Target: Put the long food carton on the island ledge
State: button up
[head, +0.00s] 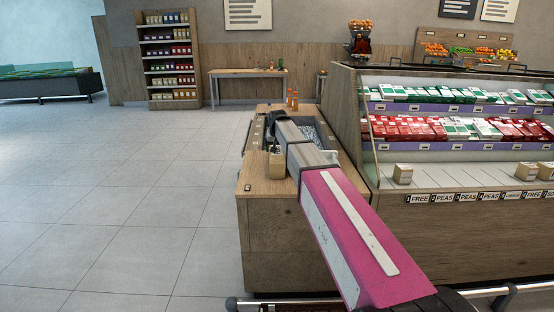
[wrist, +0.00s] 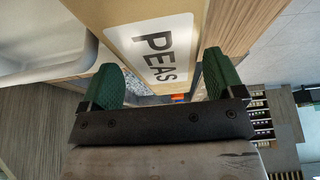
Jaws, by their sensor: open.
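A tan carton (wrist: 125,20) with a white label reading PEAS fills the upper middle of the wrist view. My gripper (wrist: 163,75) has its two green fingers spread apart, one on each side of the carton's labelled face. I cannot tell whether either finger touches it. In the head view, my arm reaches out over the wooden island (head: 285,240), and the dark gripper (head: 272,120) is at its far end, partly hidden. A small tan carton (head: 277,166) stands upright on the island's near wooden ledge (head: 262,185), left of my arm. I cannot tell if both views show the same carton.
A freezer shelf unit (head: 460,170) with red, green and tan cartons stands close on the right. Orange bottles (head: 292,100) stand at the island's far end. A table (head: 247,73) and stocked shelves (head: 168,60) are at the back. The tiled floor (head: 120,200) on the left is clear.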

jog(key=x, duration=0.4)
jog(key=shift+a, duration=0.1)
jog(key=c, duration=0.8)
jog(key=shift+c, duration=0.5)
jog(key=shift+r, duration=0.1)
